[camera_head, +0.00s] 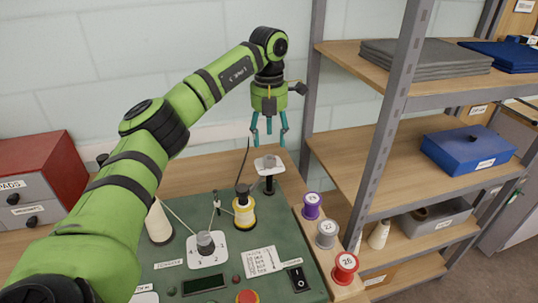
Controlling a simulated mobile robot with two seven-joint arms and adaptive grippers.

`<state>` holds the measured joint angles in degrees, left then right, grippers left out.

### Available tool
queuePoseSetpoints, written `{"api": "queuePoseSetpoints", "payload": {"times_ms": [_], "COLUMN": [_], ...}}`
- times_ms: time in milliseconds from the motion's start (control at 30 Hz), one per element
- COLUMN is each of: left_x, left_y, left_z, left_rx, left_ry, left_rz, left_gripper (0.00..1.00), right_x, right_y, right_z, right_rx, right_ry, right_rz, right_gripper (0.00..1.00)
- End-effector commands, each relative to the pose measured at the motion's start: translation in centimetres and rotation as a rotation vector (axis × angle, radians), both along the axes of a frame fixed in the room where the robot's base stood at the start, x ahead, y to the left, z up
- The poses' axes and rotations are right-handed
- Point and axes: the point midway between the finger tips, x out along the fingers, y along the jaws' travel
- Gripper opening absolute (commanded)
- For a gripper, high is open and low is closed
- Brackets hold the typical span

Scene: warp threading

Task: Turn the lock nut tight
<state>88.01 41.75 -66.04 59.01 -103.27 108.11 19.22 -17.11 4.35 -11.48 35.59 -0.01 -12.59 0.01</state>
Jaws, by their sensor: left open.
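My left gripper (268,142) points down with its teal fingers spread and empty. It hangs above a small white plate (276,171) at the back of the green machine panel (208,275). A grey round piece (269,161) sits on that plate, just below the fingers, on a dark post; I cannot tell for sure whether it is the lock nut. A yellow spool (243,214) with a dark top stands upright nearer on the panel, apart from the gripper. My right gripper is not seen.
A grey dial (205,241), an emergency button (247,297) and a black rocker switch (299,280) sit on the panel. Purple (312,206), grey (326,234) and red (345,267) spools line its right side. A white cone (159,224) is partly behind my arm. A shelf upright (390,105) stands at right.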

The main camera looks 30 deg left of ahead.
Motion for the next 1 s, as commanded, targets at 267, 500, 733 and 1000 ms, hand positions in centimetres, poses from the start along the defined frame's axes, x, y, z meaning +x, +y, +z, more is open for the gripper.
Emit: {"api": "queuePoseSetpoints", "payload": {"times_ms": [267, 500, 733, 1000], "left_x": [-0.2, -0.2, -0.1, -0.1], "left_y": [0.3, 0.2, 0.1, 0.1], "left_z": [-3.2, -6.2, -6.9, -6.9], "left_rx": [0.007, 0.005, 0.005, 0.005], "left_ry": [0.011, 0.007, 0.005, 0.004], "left_rz": [0.005, 0.004, 0.003, 0.003], "left_gripper": [0.57, 0.57, 0.57, 0.01], "right_x": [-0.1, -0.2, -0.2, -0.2], "right_y": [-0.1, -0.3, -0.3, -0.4], "right_z": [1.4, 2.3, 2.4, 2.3], "right_rx": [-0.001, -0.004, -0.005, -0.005], "right_ry": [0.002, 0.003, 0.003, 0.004], "right_rz": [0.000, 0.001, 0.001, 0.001], "right_gripper": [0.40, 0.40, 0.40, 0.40]}}
